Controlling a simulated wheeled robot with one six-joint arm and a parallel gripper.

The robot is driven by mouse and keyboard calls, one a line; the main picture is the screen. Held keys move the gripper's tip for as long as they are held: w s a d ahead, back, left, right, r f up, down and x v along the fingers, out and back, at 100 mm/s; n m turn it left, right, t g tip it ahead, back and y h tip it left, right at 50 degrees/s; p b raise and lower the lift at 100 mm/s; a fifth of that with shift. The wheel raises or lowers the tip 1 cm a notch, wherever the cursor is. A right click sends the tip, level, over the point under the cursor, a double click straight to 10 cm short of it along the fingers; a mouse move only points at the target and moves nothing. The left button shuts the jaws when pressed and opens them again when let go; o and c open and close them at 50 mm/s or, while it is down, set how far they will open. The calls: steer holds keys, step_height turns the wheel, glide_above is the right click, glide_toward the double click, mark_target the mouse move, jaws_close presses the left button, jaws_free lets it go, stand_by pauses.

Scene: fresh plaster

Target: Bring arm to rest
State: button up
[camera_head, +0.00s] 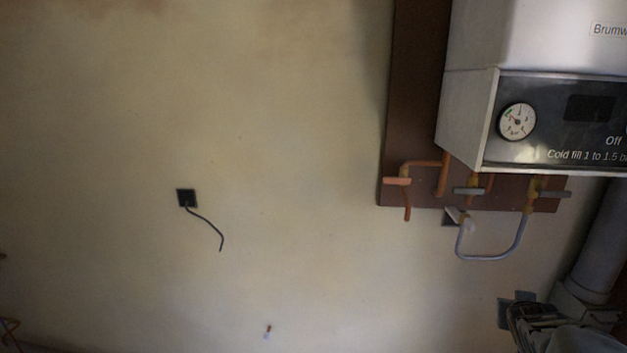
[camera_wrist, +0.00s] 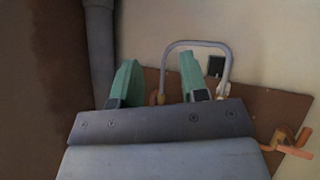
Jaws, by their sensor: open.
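My gripper (camera_wrist: 157,60) shows in the wrist view with its two green fingers spread apart and nothing held between them. The grey filling loop (camera_wrist: 196,43) curves behind the fingers, which cover part of it; I cannot tell how far away it is. In the head view the same grey filling loop (camera_head: 490,257) hangs below the boiler's valves, joined at both ends. I cannot make out my gripper clearly in the head view.
The white boiler (camera_head: 467,112) with its round gauge (camera_head: 517,121) hangs on a brown board (camera_head: 412,80). Copper pipes and valves stick out below it. A thick grey pipe (camera_head: 600,245) stands at the right. A black wall box (camera_head: 186,197) trails a cable. The plaster wall at left is mostly bare.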

steer(key=s+a+f+n+g+y, duration=0.1)
steer(key=s+a+n+g+y, duration=0.1)
steer(key=a, duration=1.2)
steer(key=s+a+f+n+g+y, duration=0.1)
steer(key=s+a+n+g+y, duration=0.2)
steer(key=a, duration=1.2)
steer(key=s+y, duration=0.2)
steer(key=s, duration=0.2)
steer(key=shift+s+a, duration=0.15)
steer(key=shift+s, duration=0.15)
